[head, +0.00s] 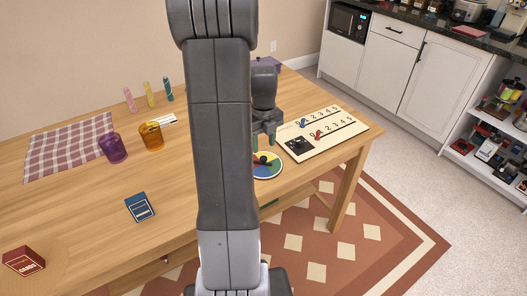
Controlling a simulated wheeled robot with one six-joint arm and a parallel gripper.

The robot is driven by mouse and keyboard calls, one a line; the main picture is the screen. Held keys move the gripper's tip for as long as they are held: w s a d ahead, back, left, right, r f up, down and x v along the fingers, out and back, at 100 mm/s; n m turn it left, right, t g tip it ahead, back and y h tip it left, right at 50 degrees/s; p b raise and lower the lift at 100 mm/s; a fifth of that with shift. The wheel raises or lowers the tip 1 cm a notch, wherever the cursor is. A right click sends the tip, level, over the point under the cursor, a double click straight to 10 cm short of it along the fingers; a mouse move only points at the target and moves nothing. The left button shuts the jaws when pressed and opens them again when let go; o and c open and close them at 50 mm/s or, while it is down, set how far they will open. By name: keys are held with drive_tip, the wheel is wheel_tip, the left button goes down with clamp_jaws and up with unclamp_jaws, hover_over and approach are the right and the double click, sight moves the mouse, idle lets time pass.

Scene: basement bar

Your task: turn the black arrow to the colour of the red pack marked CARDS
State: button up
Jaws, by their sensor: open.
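The red pack marked CARDS (24,262) lies at the near left of the wooden table. A round spinner disc with coloured sectors (268,174) lies near the table's right part, partly hidden by my arm. My gripper (264,138) is open and empty, pointing down just above or behind the disc. I see no contact with the arrow.
A blue card pack (140,207) lies left of my arm. Purple (113,148) and orange (151,136) cups stand behind it, near a checked cloth (70,146). A number board (332,128) with red and blue pieces lies right of the disc. The table's front left is mostly clear.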

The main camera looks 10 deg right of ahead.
sight(263, 158)
wheel_tip(263, 158, up, 8)
idle(0.5)
wheel_tip(263, 158, down, 14)
drive_tip(key=shift+r+b, duration=0.1)
drive_tip(key=shift+b, duration=0.2)
idle(0.5)
